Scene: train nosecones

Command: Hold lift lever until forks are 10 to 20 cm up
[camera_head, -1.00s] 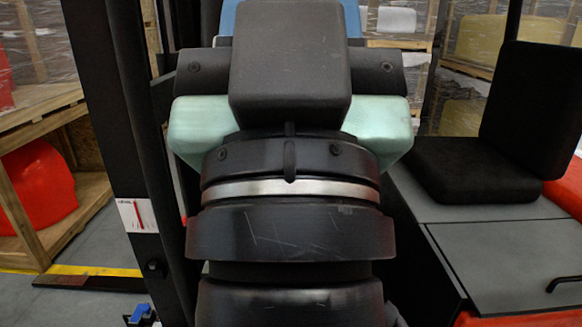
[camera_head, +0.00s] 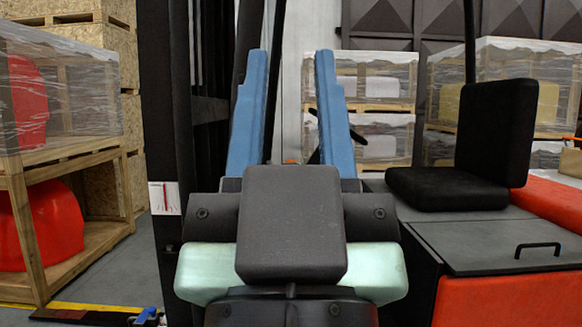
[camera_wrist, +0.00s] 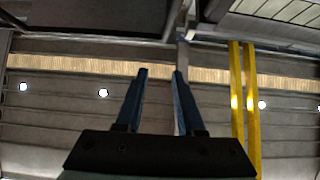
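My gripper (camera_head: 290,60) points upward in the head view, its two long blue fingers open and apart with nothing visible between them. It also shows open and empty in the wrist view (camera_wrist: 160,73). The forklift stands around my arm: its dark mast (camera_head: 172,110) is at left, its black seat (camera_head: 495,130) and red body (camera_head: 500,300) at right. A thin dark part (camera_head: 313,157) shows just behind the right finger; I cannot tell whether it is the lift lever. The forks are not clearly visible.
A wooden crate rack (camera_head: 20,225) with red nosecones (camera_head: 45,225) stands at left. Wrapped crates (camera_head: 365,90) stand behind. A grey cover with a black handle (camera_head: 537,247) lies at right. The wrist view shows the ceiling and yellow bars (camera_wrist: 243,105).

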